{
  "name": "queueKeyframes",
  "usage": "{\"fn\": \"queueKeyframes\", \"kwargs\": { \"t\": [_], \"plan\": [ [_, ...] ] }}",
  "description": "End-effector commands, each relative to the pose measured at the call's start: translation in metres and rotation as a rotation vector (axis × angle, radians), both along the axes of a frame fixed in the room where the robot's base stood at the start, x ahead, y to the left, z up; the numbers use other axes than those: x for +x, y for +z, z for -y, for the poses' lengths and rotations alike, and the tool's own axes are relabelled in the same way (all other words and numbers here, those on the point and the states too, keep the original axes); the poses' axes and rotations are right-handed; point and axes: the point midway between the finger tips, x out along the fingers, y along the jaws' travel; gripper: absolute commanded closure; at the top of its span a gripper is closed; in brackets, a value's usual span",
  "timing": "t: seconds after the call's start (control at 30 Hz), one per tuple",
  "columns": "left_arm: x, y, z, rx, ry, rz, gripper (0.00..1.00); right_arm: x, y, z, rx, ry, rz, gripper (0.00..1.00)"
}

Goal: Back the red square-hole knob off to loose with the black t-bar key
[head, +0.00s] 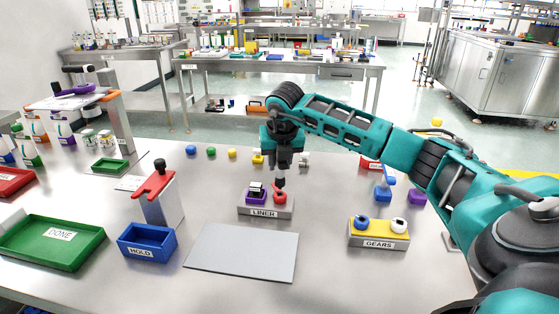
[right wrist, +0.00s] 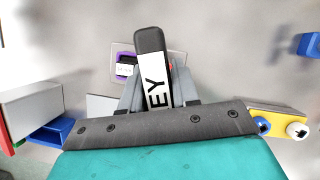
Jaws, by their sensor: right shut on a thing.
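The red knob (head: 280,197) sits on the right half of the grey block labelled LINER (head: 264,211) in the head view. My right gripper (head: 283,167) is directly above it, pointing down, shut on the black t-bar key (head: 281,183). The key hangs upright, its lower end at the top of the red knob; I cannot tell if it is seated in the square hole. In the right wrist view the key's black bar with a white label (right wrist: 156,75) lies between the fingers and hides most of the knob. My left gripper is not in view.
A purple part (head: 256,194) stands beside the red knob on the same block. The GEARS block (head: 378,233) is to the right, the blue HOLD bin (head: 147,242) and a red-topped stand (head: 158,190) to the left. A grey mat (head: 243,252) lies clear in front.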

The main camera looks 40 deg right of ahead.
Motion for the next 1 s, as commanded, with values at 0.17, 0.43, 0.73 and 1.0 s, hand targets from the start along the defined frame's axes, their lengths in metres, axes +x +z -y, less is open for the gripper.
{"fn": "queueKeyframes", "kwargs": {
  "t": [0.17, 0.43, 0.73, 1.0],
  "plan": [
    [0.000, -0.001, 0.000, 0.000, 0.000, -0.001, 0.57, 0.000, 0.000, 0.000, -0.001, 0.000, 0.001, 1.00],
    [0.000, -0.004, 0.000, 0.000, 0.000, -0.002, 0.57, 0.000, -0.004, 0.000, 0.000, -0.001, 0.001, 1.00],
    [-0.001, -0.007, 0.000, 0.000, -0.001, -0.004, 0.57, 0.000, -0.008, 0.000, 0.000, -0.001, 0.001, 1.00],
    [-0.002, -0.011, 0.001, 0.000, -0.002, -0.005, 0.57, 0.000, -0.012, 0.000, 0.000, -0.001, 0.001, 1.00]
  ]
}}
